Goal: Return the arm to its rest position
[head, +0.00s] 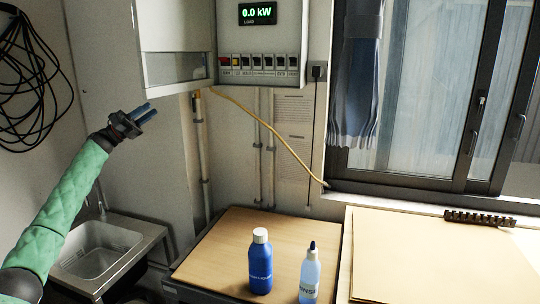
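My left arm, in a green sleeve, reaches up from the lower left in the head view. My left gripper (146,111) is raised in the air, in front of the wall and above the sink as seen here. Its blue fingers point right and away. They look close together, and I cannot tell whether they are shut. I see nothing held in them. My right arm and gripper are not in view.
A metal sink (98,252) stands below my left arm. A wooden table (213,257) bears a blue bottle (260,264) and a clear squeeze bottle (309,276). A breaker panel (262,45), a yellow cable (268,129) and black coiled cable (28,80) hang on the walls.

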